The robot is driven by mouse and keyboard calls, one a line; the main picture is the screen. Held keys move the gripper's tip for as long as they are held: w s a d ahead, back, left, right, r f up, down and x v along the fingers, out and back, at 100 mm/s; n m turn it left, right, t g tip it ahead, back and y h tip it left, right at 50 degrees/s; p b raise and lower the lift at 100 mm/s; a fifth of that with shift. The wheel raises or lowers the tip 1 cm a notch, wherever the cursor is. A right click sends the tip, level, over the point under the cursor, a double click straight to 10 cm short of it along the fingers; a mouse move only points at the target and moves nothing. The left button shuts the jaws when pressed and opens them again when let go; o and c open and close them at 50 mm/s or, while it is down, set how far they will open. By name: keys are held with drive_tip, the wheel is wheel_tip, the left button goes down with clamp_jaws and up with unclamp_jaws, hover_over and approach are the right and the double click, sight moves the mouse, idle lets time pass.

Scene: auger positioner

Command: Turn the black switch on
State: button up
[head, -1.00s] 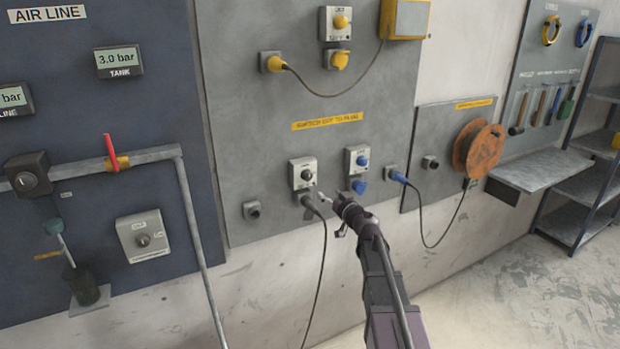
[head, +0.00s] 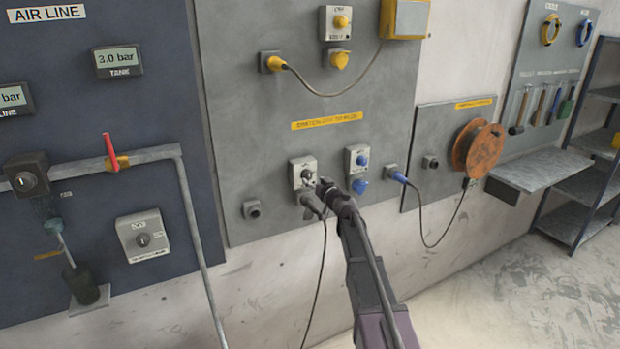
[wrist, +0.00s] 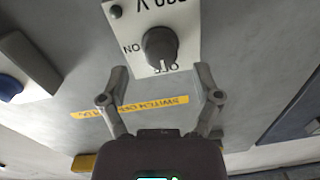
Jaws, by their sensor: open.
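The black switch (head: 307,174) is a round knob on a white plate (head: 296,166) on the grey wall panel. In the wrist view the black knob (wrist: 160,44) and its plate appear upside down, with "ON" at the knob's left and "OFF" below it. A pale mark on the knob points toward "OFF". My gripper (head: 322,186) is just right of and below the knob in the head view. In the wrist view my gripper (wrist: 162,72) is open, its fingertips spread either side of the knob's lower edge. Contact is not visible.
A black plug and cable (head: 313,205) hang below the switch plate. A similar blue switch (head: 361,160) with a blue socket sits to the right. A yellow switch (head: 341,21) is above. A yellow label (head: 327,121) lies flat on the panel.

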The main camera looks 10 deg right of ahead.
sight(309, 177)
drive_tip(key=shift+x, duration=1.85)
